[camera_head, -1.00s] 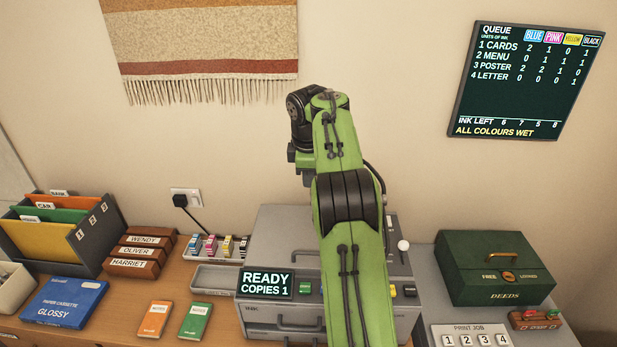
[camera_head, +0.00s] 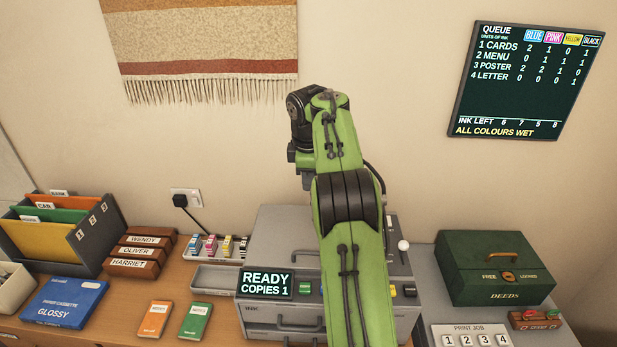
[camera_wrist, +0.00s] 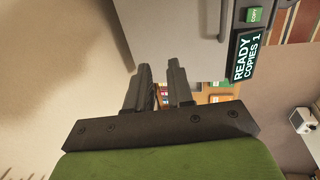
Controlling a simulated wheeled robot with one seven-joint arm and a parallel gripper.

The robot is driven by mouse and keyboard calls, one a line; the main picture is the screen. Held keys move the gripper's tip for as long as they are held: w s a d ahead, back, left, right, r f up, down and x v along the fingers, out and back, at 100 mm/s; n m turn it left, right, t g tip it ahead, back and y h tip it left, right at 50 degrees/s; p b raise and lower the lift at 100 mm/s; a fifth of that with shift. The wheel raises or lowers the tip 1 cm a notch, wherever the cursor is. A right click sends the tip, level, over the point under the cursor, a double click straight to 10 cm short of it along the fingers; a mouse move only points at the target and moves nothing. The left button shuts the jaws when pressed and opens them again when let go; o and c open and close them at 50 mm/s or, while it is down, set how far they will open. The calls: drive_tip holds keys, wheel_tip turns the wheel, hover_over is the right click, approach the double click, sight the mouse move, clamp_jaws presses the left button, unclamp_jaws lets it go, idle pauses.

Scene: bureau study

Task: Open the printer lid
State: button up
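The grey printer (camera_head: 275,232) stands on the desk with its lid lying flat and shut. Its display (camera_head: 265,283) reads READY, COPIES 1. A bar handle shows on the printer in the wrist view (camera_wrist: 223,20), right of my fingers. My green arm covers much of the printer's right half in the head view. My gripper (camera_wrist: 159,65) has its two dark fingers apart with a gap between them and nothing held. It is apart from the handle. In the head view the fingers are hidden behind my arm, so their height over the lid is unclear.
A tray of ink cartridges (camera_head: 217,246) and an empty grey tray (camera_head: 215,278) stand left of the printer. A green deeds box (camera_head: 494,268) is to the right. A white-knobbed lever (camera_head: 403,245) rises at the printer's right. The wall is close behind.

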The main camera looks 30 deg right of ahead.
drive_tip(key=shift+o, duration=1.2)
drive_tip(key=p+v, duration=0.8)
drive_tip(key=v, duration=0.8)
drive_tip(key=shift+f, duration=0.1)
